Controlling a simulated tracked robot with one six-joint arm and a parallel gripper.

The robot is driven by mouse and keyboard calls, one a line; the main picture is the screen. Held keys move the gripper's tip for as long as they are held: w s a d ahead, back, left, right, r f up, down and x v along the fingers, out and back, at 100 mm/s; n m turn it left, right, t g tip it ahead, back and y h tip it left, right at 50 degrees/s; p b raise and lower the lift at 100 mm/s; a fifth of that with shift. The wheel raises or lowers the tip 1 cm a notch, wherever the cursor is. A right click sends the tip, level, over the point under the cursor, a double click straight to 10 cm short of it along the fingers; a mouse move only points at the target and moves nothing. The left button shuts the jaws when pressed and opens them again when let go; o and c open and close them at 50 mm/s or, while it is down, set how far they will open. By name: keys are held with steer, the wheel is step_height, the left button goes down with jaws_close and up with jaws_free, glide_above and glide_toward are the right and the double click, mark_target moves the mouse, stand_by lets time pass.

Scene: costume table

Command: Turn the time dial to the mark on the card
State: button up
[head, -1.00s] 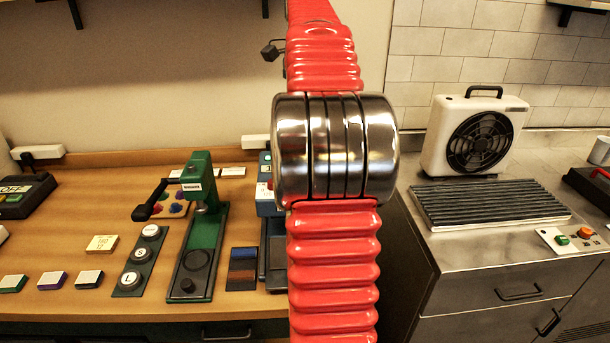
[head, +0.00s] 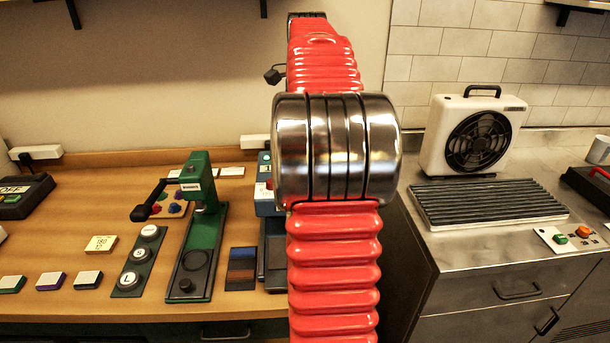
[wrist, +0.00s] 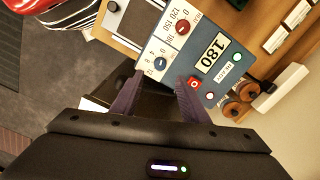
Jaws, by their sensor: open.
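In the wrist view a blue control box (wrist: 200,42) carries a red dial (wrist: 183,27) with marks 120, 150, 180. Below it is a small blue dial (wrist: 160,64) with marks including 4, 8 and 12, likely the time dial; its pointer is too small to read. A display on the box reads 180. My gripper (wrist: 157,92) is open and empty, its fingers just short of the box around the blue dial's end. The box also shows in the head view (head: 265,206), partly behind my arm.
A green hand press (head: 203,230) stands left of the box. A row of round buttons (head: 140,258) and several small blocks lie further left. A fan (head: 476,138) and a rack (head: 487,202) stand on the steel counter at right.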

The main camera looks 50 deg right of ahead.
step_height(320, 180, down, 9)
stand_by(0.4)
steer(key=shift+c, duration=0.2)
